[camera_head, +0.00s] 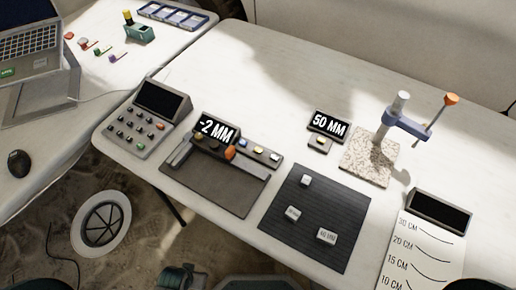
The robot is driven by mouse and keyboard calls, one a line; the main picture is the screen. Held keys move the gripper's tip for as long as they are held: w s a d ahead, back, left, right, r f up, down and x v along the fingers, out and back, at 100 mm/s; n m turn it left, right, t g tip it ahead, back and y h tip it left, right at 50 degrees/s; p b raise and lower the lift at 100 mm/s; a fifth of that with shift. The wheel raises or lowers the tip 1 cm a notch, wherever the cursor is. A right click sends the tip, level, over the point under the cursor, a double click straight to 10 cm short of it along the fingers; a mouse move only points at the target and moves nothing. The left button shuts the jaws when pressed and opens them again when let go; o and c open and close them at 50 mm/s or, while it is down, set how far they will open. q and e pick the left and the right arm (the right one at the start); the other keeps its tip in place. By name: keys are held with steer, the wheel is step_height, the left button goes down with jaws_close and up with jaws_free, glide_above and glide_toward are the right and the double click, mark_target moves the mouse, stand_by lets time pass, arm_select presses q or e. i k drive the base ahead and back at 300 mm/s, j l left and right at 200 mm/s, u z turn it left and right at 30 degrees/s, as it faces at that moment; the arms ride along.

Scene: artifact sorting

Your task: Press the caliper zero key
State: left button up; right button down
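The caliper (192,150) lies on a dark mat (210,185) on the white table, left of the middle. Its raised display (217,129) reads -2 MM. An orange knob (229,153) sits on the slider. Any labels on these keys are too small to read, so I cannot tell which is the zero key. Nothing touches the caliper. Neither of my grippers shows in the head view.
A keypad console (143,118) stands left of the caliper. A ribbed dark mat (330,213) with small white blocks lies right. Behind are a 50 MM display (329,122) and a stand on a speckled base (368,160). A ruled panel (420,255) is at right.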

mark_target(259, 150)
steer(key=j+z, duration=0.35)
steer(key=j, duration=0.15)
steer(key=j+z, duration=0.35)
steer(key=k+j+z, duration=0.2)
steer(key=j+z, duration=0.15)
steer(key=j, duration=0.2)
